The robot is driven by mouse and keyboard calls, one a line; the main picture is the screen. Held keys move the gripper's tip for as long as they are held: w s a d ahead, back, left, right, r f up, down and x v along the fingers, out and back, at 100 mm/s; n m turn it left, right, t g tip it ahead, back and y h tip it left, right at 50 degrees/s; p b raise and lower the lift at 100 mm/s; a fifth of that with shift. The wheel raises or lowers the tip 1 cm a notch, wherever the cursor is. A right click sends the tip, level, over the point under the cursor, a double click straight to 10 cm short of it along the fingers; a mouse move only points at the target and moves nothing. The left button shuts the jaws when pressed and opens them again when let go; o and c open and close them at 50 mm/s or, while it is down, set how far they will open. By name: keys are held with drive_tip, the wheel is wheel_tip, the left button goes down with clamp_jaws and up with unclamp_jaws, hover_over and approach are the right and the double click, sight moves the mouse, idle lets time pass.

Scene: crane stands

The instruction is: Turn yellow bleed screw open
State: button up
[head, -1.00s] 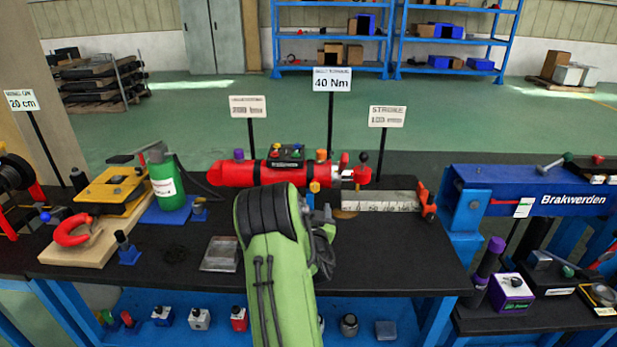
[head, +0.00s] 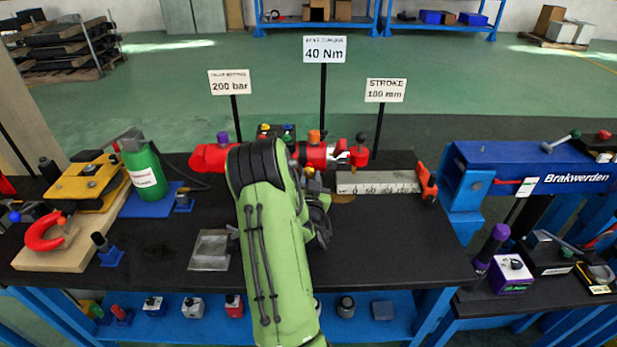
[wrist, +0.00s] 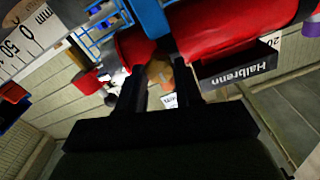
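The red cylinder (head: 212,158) lies across the back of the black bench; my arm hides part of its middle. The small yellow bleed screw (head: 308,172) shows at its lower front side, right of my arm. In the wrist view the yellow-orange screw (wrist: 160,72) appears between the tips of my gripper (wrist: 161,76), under the red body and beside a blue band. The fingers stand apart on either side of it. Whether they press on it is too dark to tell. In the head view my gripper is mostly hidden behind my green arm.
A ruler block (head: 378,182) with an orange clamp (head: 427,182) lies right of the cylinder. Purple (head: 223,138) and orange (head: 314,136) knobs stand on top of it. A green bottle (head: 146,172) stands left. A sign (head: 325,50) reads 40 Nm.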

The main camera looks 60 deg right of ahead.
drive_tip(key=c, duration=0.5)
drive_tip(key=shift+c, duration=0.2)
drive_tip(key=n+b, duration=0.1)
drive_tip(key=n, duration=0.7)
drive_tip(key=shift+w+n+b, duration=0.1)
drive_tip(key=shift+n+b, duration=0.2)
drive_tip(key=shift+b, duration=0.1)
drive_tip(key=n, duration=0.5)
drive_tip(key=shift+b, duration=0.3)
drive_tip(key=n, duration=0.6)
drive_tip(key=shift+a+f+b, duration=0.1)
drive_tip(key=shift+b, duration=0.2)
